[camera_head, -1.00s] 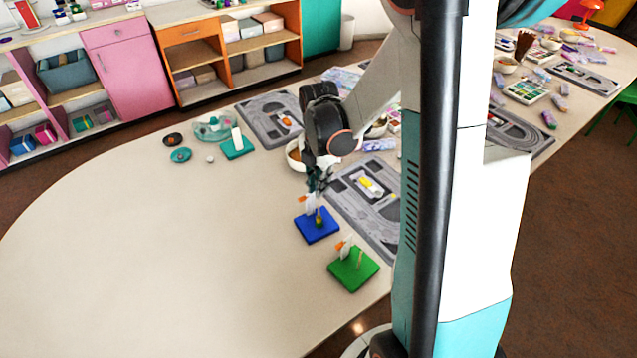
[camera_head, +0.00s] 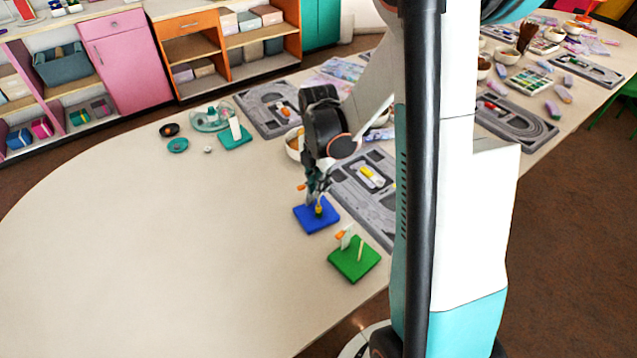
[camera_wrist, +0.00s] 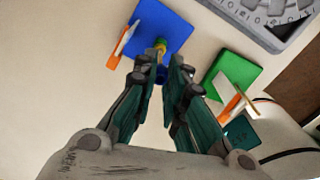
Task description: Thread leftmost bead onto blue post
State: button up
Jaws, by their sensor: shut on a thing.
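The blue board (camera_head: 328,222) lies flat on the table, and it also shows in the wrist view (camera_wrist: 172,20). A short post stands on it with a yellow bead (camera_head: 319,208) low around it; that bead also shows in the wrist view (camera_wrist: 160,46). A white card with an orange part (camera_wrist: 124,42) stands at the board's left edge. My gripper (camera_head: 318,193) is over the blue board, fingers pointing down. In the wrist view its fingertips (camera_wrist: 162,70) are shut on a small dark blue bead (camera_wrist: 162,75), lined up with the post. I cannot tell whether the bead surrounds the post tip.
A green board (camera_head: 350,262) with a bare-looking post and card stands in front, right of the blue one. A teal board (camera_head: 236,139), dishes and a small pale piece (camera_head: 208,149) lie at the back left. A grey tray (camera_head: 375,215) is close right. The table's left is clear.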

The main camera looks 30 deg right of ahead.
jog(key=shift+f+b, duration=1.65)
jog(key=shift+f, duration=0.25)
dwell(0.7)
jog(key=o, duration=0.7)
notch_tip(320, 180, up, 12)
dwell(0.5)
dwell(0.3)
